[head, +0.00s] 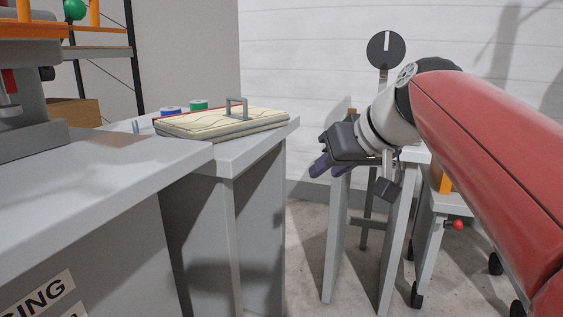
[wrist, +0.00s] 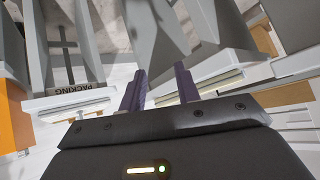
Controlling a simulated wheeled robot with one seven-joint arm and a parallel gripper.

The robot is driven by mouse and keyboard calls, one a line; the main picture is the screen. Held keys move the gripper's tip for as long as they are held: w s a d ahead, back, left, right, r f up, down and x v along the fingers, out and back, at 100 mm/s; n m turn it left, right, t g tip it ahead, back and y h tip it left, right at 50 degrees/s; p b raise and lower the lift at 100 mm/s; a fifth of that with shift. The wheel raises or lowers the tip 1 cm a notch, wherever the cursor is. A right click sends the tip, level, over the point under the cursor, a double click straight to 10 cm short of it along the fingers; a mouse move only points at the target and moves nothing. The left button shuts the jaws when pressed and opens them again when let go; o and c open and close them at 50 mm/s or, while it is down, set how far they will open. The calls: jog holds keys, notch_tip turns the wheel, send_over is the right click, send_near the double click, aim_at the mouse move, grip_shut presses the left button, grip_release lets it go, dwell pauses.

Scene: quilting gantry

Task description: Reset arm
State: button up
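My gripper (head: 318,169) hangs at the end of my red and white arm (head: 480,150), in the middle right of the head view. It is in the air to the right of the grey table with the folded quilt. In the wrist view my gripper (wrist: 160,78) shows two dark purple fingers standing apart, with nothing between them. The fingers look small and partly shaded in the head view.
A cream quilted pad (head: 215,125) with a grey handle lies on the grey table (head: 228,158). A blue spool (head: 171,111) and a green spool (head: 198,105) stand behind it. A dark round-headed stand (head: 386,49) rises behind my arm. Bare floor shows between the tables.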

jog(key=s+d+f+m+g+h, duration=0.1)
jog(key=s+d+f+m+h, duration=0.1)
jog(key=s+f, duration=0.7)
jog(key=s+d+f+m+g+h+p, duration=0.1)
jog(key=s+d+f+m+h, duration=0.1)
jog(key=s+d+f, duration=0.3)
jog(key=s+f+h, duration=0.1)
jog(key=s+f, duration=0.3)
jog(key=f, duration=0.5)
jog(key=shift+s+f, duration=0.15)
jog(key=shift+s, duration=0.2)
jog(key=shift+a, duration=0.1)
